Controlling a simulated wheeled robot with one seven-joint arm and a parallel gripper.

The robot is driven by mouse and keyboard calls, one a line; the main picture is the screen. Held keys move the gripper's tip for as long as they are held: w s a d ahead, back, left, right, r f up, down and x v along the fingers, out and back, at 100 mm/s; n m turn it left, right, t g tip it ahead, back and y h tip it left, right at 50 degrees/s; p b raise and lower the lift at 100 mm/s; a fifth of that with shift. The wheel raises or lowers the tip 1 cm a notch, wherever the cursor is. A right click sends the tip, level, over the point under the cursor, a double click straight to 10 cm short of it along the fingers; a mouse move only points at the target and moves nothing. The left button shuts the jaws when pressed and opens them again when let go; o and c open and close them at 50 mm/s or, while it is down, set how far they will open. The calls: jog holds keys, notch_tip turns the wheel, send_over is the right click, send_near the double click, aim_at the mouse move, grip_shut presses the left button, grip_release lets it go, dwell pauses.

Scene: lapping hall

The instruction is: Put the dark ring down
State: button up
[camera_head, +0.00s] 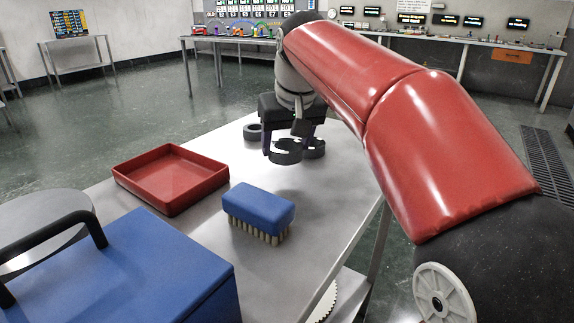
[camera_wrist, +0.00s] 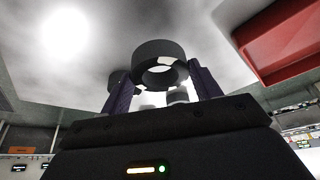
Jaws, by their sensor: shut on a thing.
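My gripper (camera_head: 288,148) is over the far part of the grey table (camera_head: 210,235), pointing down, with purple fingers. It is shut on a dark ring (camera_head: 283,158), which also shows between the fingers in the wrist view (camera_wrist: 158,48). I cannot tell for sure whether this ring touches the tabletop. A second dark ring (camera_head: 315,149) is close on its right in the head view, partly hidden. A third dark ring (camera_head: 252,132) is to the left of the gripper, near the far edge.
A red tray (camera_head: 170,203) and a blue brush (camera_head: 258,208) are on the table, nearer me. A blue box with a black handle (camera_head: 150,275) fills the near left. Bare tabletop lies between the brush and the rings. Benches with equipment line the far wall.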

jog(key=shift+f+b, duration=0.4)
jog(key=shift+f, duration=1.65)
jog(key=o, duration=1.1)
jog(key=shift+f, duration=0.1)
